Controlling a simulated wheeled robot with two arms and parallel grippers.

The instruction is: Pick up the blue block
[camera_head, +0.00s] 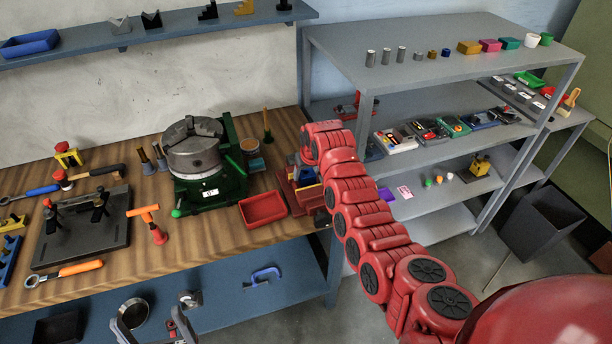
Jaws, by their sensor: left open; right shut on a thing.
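A small blue piece (305,175) shows just below the end of my red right arm at the bench's right end, with a bit of yellow under it. It may be the blue block, but the arm covers part of it and I cannot tell. A red object (296,198) is under and around it. My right arm reaches over the bench's right edge and bends down there. Its gripper fingers are hidden behind the arm. My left gripper (155,332) is low at the bottom edge, in front of the lower shelf, with its grey fingers apart and empty.
A red tray (263,209) and a green-based chuck (195,150) stand left of my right arm. Tools and a dark plate (82,228) fill the bench's left. A grey shelf unit (440,72) with several small parts stands right. A dark bin (540,222) is on the floor.

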